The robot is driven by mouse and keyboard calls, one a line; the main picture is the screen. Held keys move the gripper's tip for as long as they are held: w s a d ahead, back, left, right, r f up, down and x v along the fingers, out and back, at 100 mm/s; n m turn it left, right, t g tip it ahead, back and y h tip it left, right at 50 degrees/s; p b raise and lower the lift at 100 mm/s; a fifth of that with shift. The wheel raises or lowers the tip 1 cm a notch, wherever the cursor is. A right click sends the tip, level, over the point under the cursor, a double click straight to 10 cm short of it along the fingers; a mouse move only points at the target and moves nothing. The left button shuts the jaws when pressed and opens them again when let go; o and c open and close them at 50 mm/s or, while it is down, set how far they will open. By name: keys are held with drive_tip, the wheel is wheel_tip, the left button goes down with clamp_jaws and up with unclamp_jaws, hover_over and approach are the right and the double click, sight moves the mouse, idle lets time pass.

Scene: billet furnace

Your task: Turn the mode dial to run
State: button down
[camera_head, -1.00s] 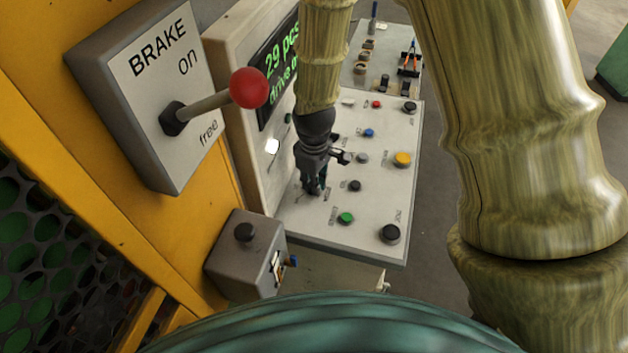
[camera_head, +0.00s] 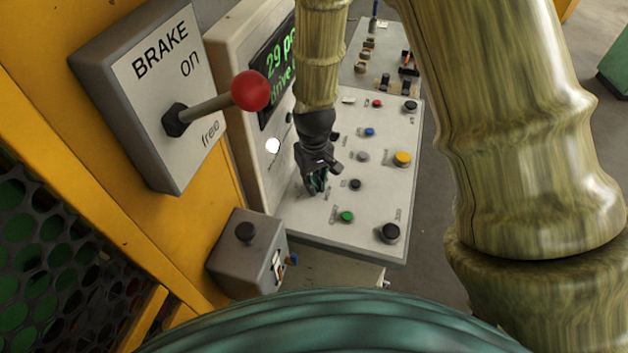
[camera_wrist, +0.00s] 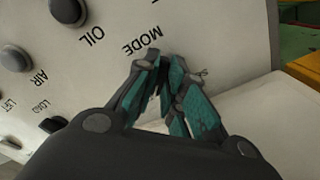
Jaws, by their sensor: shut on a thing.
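My gripper (camera_head: 316,183) is down at the left part of the sloped control panel (camera_head: 300,225) in the head view. In the wrist view its two teal-padded fingers (camera_wrist: 165,75) are closed together right below the printed word MODE (camera_wrist: 143,40). The fingers are shut on the mode dial, which they hide almost wholly. I cannot see the dial's pointer or which mode it is set to.
Near my gripper are a black knob (camera_head: 355,184), a green button (camera_head: 347,217) and a yellow button (camera_head: 402,159). The upright display (camera_head: 278,65) stands behind. The brake lever with a red ball (camera_head: 251,90) sticks out at the left.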

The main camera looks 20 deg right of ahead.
drive_tip(key=c, duration=1.5)
unclamp_jaws()
drive_tip(key=shift+r, duration=0.1)
wheel_tip(320, 180, up, 12)
